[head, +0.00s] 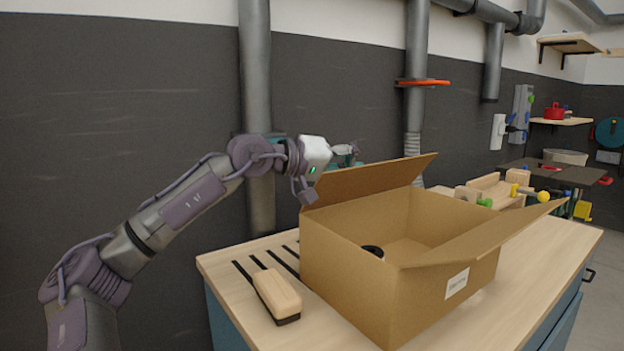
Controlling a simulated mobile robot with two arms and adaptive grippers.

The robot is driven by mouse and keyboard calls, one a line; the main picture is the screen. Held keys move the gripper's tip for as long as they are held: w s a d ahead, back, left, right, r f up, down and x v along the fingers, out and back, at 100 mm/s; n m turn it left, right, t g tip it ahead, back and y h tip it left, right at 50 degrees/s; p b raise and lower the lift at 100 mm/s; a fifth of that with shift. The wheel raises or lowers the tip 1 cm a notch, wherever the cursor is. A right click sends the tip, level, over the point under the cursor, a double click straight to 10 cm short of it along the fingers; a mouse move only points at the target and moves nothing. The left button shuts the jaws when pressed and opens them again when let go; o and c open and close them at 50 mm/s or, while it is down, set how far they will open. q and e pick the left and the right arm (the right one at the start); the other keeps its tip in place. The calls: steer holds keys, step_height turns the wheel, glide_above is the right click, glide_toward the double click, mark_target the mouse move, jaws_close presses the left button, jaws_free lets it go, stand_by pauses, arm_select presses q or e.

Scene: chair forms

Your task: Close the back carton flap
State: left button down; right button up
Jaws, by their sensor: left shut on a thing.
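An open brown cardboard carton (355,285) stands on the light wooden worktop. Its back flap (375,180) is raised and slants up and outward from the rear edge. A front right flap (490,232) is spread outward. My left gripper (347,158) is at the upper edge of the back flap, on its far side, and is shut on the flap. The flap partly hides the fingertips, so the exact contact is hard to see. A dark round object (373,250) shows inside the carton. My right gripper is not in view.
A wooden block with a dark base (278,292) lies on the worktop (235,262) left of the carton, near dark slots. Wooden pieces and coloured knobs (500,190) stand behind the carton. Grey pipes (415,80) run up the wall behind.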

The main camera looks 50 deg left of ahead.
arm_select(q)
steer(key=shift+s+d+f+m+y, duration=0.1)
steer(key=shift+d+f+m+y, duration=0.15)
steer(key=shift+d+m, duration=0.2)
steer(key=shift+d+f+m+y, duration=0.15)
steer(key=shift+d+f+m, duration=0.05)
steer(key=shift+d+m, duration=0.2)
steer(key=d+f+m+y+b, duration=0.1)
steer(key=d+f+m+b, duration=0.1)
steer(key=d+f+m, duration=0.2)
steer(key=shift+s+f+m+y, duration=0.35)
steer(key=shift+f+m, duration=0.4)
steer(key=shift+f, duration=0.65)
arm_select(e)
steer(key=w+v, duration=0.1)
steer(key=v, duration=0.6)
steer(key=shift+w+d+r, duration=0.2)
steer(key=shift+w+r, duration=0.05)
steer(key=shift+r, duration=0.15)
arm_select(q)
steer(key=shift+w, duration=0.1)
